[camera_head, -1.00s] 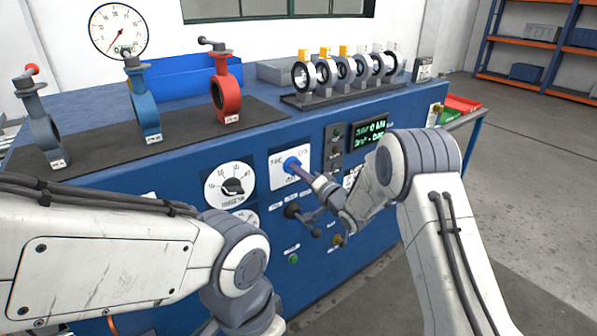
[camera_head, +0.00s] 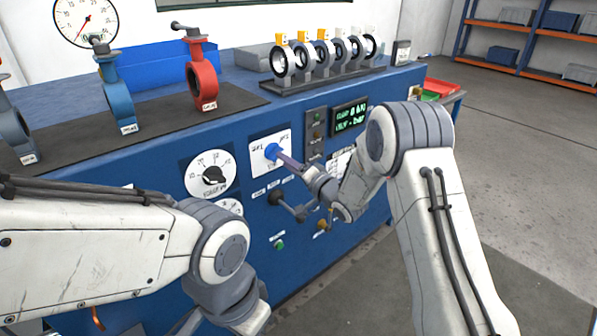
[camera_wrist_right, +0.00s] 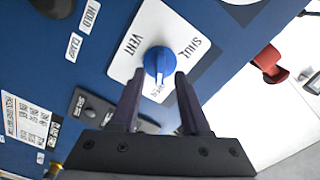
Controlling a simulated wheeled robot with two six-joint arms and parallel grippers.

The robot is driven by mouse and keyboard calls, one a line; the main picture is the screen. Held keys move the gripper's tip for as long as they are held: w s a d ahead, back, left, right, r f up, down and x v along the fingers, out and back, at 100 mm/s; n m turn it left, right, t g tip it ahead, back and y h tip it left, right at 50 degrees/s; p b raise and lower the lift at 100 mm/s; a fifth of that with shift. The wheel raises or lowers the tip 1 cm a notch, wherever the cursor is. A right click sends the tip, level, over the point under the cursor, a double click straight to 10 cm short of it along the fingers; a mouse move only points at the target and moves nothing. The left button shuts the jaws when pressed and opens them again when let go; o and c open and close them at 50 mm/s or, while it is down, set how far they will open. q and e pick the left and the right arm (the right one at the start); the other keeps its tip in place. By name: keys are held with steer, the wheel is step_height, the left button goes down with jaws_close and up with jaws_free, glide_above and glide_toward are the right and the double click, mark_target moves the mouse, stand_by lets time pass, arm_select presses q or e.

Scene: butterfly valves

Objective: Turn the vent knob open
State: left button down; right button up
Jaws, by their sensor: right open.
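The vent knob is a blue round knob (camera_head: 272,151) on a white plate (camera_head: 257,138) on the front of the blue bench. In the right wrist view the knob (camera_wrist_right: 158,61) has a pale mark on its lower side, and the plate (camera_wrist_right: 190,22) reads VENT at left and SHUT at right. My right gripper (camera_head: 284,158) points at the knob. In the wrist view its two dark fingers (camera_wrist_right: 159,77) are apart, with tips just beside the knob's lower part; I cannot tell whether they touch it. My left arm shows at lower left, its gripper out of view.
A black dial knob (camera_head: 212,175) is left of the vent plate. A dark lever (camera_head: 293,208) and a green button (camera_head: 279,244) sit below it. A display (camera_head: 349,117) is at right. Valves (camera_head: 203,82) stand on the bench top. The floor at right is clear.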

steer(key=v, duration=0.7)
steer(key=s+a+r+n+g+h+p, duration=0.2)
steer(key=s+n+g+h, duration=0.1)
steer(key=s, duration=0.2)
steer(key=s+a+r+n+g+h+p, duration=0.2)
steer(key=s+a+h, duration=0.1)
steer(key=s, duration=0.2)
steer(key=s+d+r+n+g+h+p, duration=0.1)
steer(key=s+r+n+g+p, duration=0.1)
steer(key=s, duration=1.3)
steer(key=s+d+r+n+g+h+p, duration=0.1)
steer(key=s+n+g, duration=0.4)
steer(key=s, duration=1)
steer(key=d+g+h+p, duration=0.1)
steer(key=g, duration=0.1)
steer(key=shift+s+d+r+g+h, duration=0.15)
steer(key=shift+d+r+g+h, duration=0.1)
steer(key=shift+r+g+h, duration=0.1)
